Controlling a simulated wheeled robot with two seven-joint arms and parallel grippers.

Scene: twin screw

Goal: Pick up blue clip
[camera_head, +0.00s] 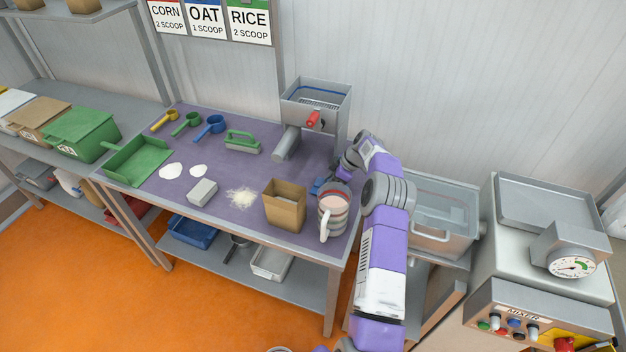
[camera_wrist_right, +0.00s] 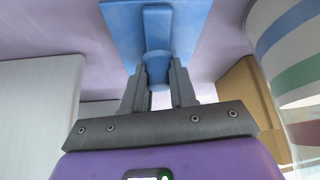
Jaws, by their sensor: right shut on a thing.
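The blue clip (camera_head: 319,186) is on the purple tabletop, behind the striped jug and beside the brown paper bag in the head view. In the right wrist view the blue clip (camera_wrist_right: 150,30) is large, its narrow part between the fingers. My right gripper (camera_wrist_right: 158,82) is shut on it. In the head view my right gripper (camera_head: 340,172) is small and partly hidden by its own arm. I cannot tell whether the clip touches the table. My left gripper is not in view.
The striped jug (camera_head: 333,205) and the open paper bag (camera_head: 284,205) stand close to the clip.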

